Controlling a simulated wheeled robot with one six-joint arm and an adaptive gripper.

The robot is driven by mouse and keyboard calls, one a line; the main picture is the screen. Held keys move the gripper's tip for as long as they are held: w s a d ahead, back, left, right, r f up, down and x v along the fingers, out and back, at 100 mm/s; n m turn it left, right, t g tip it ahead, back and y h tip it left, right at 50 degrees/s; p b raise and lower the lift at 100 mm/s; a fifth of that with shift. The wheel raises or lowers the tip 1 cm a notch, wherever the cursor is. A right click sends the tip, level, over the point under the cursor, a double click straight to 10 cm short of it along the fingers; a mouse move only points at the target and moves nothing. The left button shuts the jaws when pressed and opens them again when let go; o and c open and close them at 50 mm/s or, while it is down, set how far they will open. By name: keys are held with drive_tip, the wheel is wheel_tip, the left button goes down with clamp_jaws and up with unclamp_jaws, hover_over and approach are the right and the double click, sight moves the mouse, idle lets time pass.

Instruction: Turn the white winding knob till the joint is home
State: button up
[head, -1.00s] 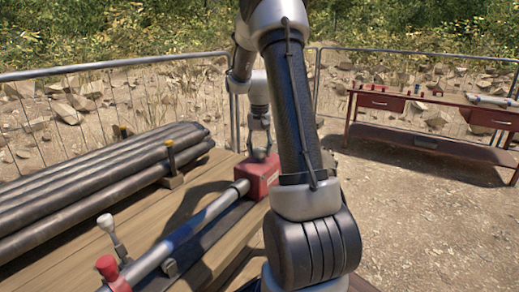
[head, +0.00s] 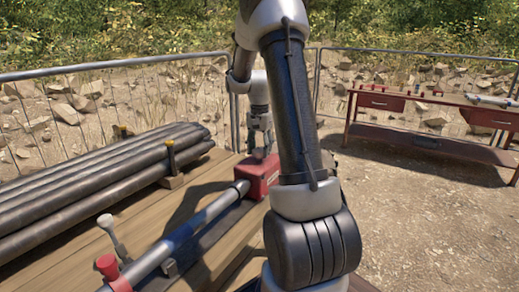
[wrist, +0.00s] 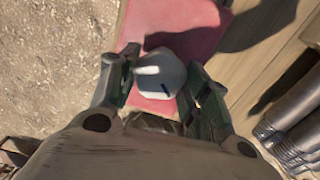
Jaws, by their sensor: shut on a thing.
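The winding knob (wrist: 160,72) is a pale, rounded cap with a white mark and a dark slot, on top of the red block (wrist: 190,22) in the wrist view. My gripper (wrist: 158,85) has its two dark fingers on either side of the knob and is shut on it. In the head view my gripper (head: 260,145) points down over the red block (head: 262,178); the knob is hidden there by the fingers. Whether the joint is home cannot be told.
Dark pipes (head: 90,180) lie stacked at the left of the wooden deck (head: 75,262). A white-topped lever (head: 106,222) and a red clamp (head: 108,266) stand near the front. A wire fence (head: 100,75) runs behind; a red workbench (head: 430,105) stands at the right.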

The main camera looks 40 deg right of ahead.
sight(259, 149)
drive_tip(key=o, duration=1)
drive_tip(key=shift+o, duration=0.2)
wheel_tip(259, 149, up, 12)
